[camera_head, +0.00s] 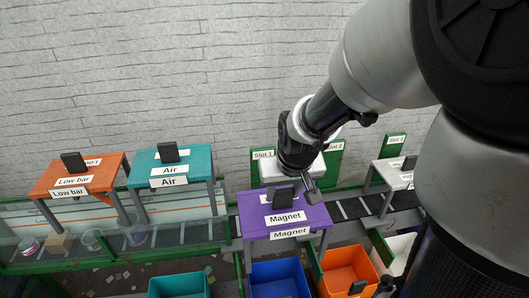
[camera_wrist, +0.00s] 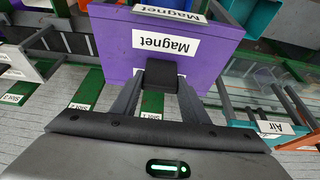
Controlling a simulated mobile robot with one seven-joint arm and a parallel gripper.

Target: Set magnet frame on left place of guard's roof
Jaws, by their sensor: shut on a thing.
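The magnet frame (camera_head: 258,204) is a purple table-like frame with grey legs, "Magnet" labels and a black block handle on top. It also shows in the wrist view (camera_wrist: 215,65). My gripper (camera_wrist: 160,80) is shut on the handle, one finger on each side. In the head view my gripper (camera_head: 303,190) is at the frame's top. The frame looks level; whether its feet touch anything is unclear. Behind it are green plates marked Slot 1 (camera_head: 263,155) and Slot 2 (camera_head: 334,147), with a whitish surface (camera_head: 288,169) between, partly hidden by my arm.
An orange Low bar frame (camera_head: 103,176) and a teal Air frame (camera_head: 197,160) stand at left. A white frame (camera_head: 388,178) stands at right near the Slot 3 plate (camera_head: 396,139). Teal (camera_head: 156,288), blue (camera_head: 253,274) and orange (camera_head: 330,270) bins are in front.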

